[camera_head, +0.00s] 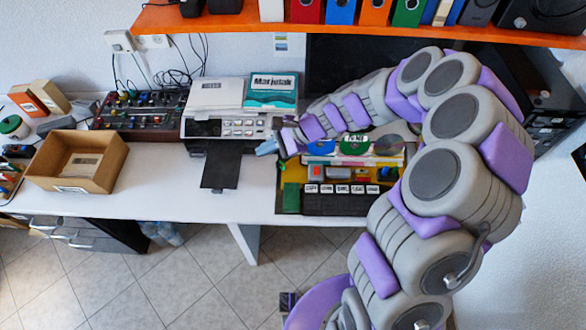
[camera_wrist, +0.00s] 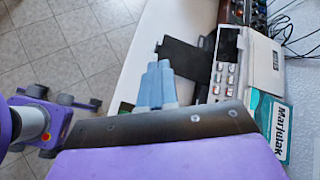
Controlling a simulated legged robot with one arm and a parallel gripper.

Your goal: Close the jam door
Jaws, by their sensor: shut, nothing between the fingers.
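The white and grey printer (camera_head: 230,127) stands on the desk against the wall, and it also shows in the wrist view (camera_wrist: 248,62). A black flap (camera_head: 221,171) extends forward from its lower front, over the desk; it looks open, and no label names it as the jam door. The flap shows in the wrist view (camera_wrist: 184,58) too. My gripper (camera_head: 265,147) is shut and empty, at the right of the printer's front. In the wrist view my blue-grey fingers (camera_wrist: 158,82) are together, apart from the flap. Part of the printer's right side is hidden.
A teal Marjulak box (camera_head: 271,90) sits on the printer. A cardboard box (camera_head: 77,160) is at left. An orange shelf (camera_head: 360,31) hangs above. Clear desk (camera_head: 160,190) lies left of the flap.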

